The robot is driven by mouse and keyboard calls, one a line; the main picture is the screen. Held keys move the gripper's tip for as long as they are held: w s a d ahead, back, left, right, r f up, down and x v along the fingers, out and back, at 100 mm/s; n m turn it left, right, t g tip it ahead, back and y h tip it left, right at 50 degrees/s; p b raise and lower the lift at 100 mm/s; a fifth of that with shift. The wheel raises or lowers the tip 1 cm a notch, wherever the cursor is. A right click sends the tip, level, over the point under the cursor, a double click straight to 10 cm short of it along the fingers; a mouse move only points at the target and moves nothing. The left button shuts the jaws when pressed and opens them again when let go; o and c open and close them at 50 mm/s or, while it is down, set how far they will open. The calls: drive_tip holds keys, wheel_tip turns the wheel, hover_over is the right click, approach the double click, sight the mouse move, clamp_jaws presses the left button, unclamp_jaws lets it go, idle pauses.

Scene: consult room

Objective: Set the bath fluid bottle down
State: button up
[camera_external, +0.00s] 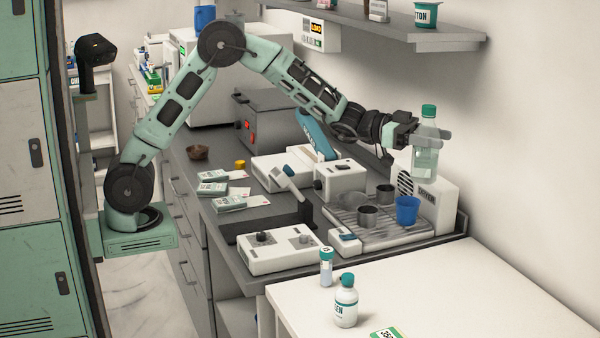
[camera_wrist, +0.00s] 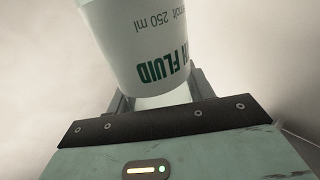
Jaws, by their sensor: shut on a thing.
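The bath fluid bottle (camera_external: 425,148) is clear with pale liquid and a green cap, and it is upright in my gripper (camera_external: 432,135). My gripper is shut on it, and the bottle hangs in front of and above the white box unit at the back right. In the wrist view the bottle (camera_wrist: 140,45) fills the upper middle, with upside-down green "FLUID" lettering and "250 ml". My gripper's fingers (camera_wrist: 160,95) are on either side of it. The gap under the bottle is hard to judge.
A ridged tray (camera_external: 345,237) holds metal cups and a blue cup (camera_external: 407,210). The white box unit (camera_external: 437,200) stands behind it. A white table (camera_external: 440,290) in front carries a white bottle (camera_external: 346,302) and a small vial (camera_external: 326,267); its right side is clear. A shelf (camera_external: 420,38) hangs above.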

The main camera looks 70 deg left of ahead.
drive_tip(key=s+d+m+g+h, duration=0.1)
drive_tip(key=s+d+m+g, duration=0.1)
drive_tip(key=s+d, duration=0.35)
drive_tip(key=s+d+m+g+h, duration=0.1)
drive_tip(key=s+d+g, duration=0.1)
drive_tip(key=d, duration=0.7)
wheel_tip(320, 180, down, 21)
drive_tip(key=p, duration=0.1)
drive_tip(key=shift+s+d+r, duration=0.15)
drive_tip(key=shift+s, duration=0.05)
drive_tip(key=o, duration=0.6)
drive_tip(key=shift+f, duration=0.25)
drive_tip(key=o, duration=0.5)
drive_tip(key=shift+c, duration=0.2)
drive_tip(key=shift+r, duration=0.1)
